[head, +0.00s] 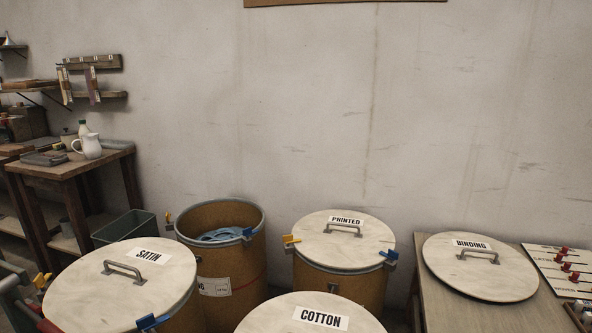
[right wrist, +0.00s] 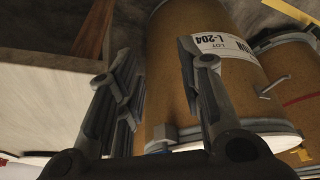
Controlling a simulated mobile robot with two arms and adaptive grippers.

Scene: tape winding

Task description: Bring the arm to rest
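My right gripper (right wrist: 160,75) shows in the right wrist view. Its two dark fingers are spread apart with nothing between them. Behind and beyond the fingers is a brown drum (right wrist: 228,75) with a white label reading LOT L-204, which appears tilted in this view. I cannot tell whether a finger touches it. Neither gripper can be made out in the head view, and the left gripper shows in no view.
Lidded drums marked SATIN (head: 122,290), PRINTED (head: 345,240) and COTTON (head: 300,318) stand in front. An open drum (head: 222,248) holds blue material. The BINDING lid (head: 480,275) lies on a right-hand table (head: 445,310). A workbench (head: 75,168) stands left. Coloured latches protrude from drum rims.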

